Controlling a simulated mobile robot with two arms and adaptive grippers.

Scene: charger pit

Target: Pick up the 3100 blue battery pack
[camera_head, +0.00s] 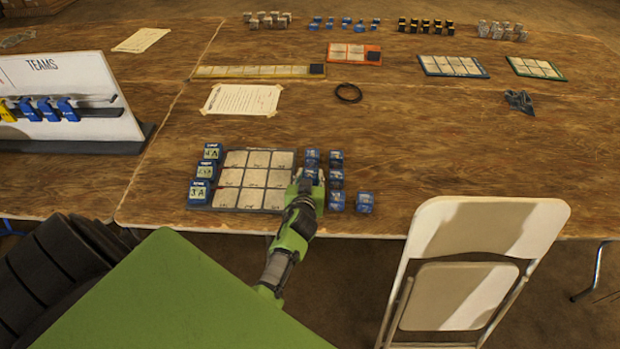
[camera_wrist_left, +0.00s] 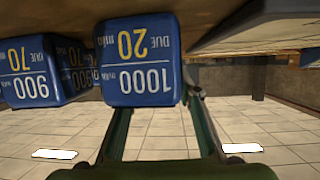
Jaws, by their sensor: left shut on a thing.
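My left gripper (camera_head: 308,182) reaches over the near edge of the table at the right side of the grey grid tray (camera_head: 227,198). In the left wrist view, its fingers (camera_wrist_left: 158,110) are shut on a blue battery pack (camera_wrist_left: 139,65), whose upside-down label appears to read 1000 and DUE 20. Another blue pack (camera_wrist_left: 32,75), marked 900 and DUE 70, stands to its left. Several blue packs (camera_head: 336,160) stand right of the tray, one (camera_head: 365,202) farthest right. Their labels are too small to read in the head view. I cannot make out a 3100 label.
Packs marked A (camera_head: 201,190) line the tray's left side. A white folding chair (camera_head: 487,235) stands at the table's near right. A TEAMS board (camera_head: 65,95) is at left. The wooden table (camera_head: 460,150) is largely clear at right.

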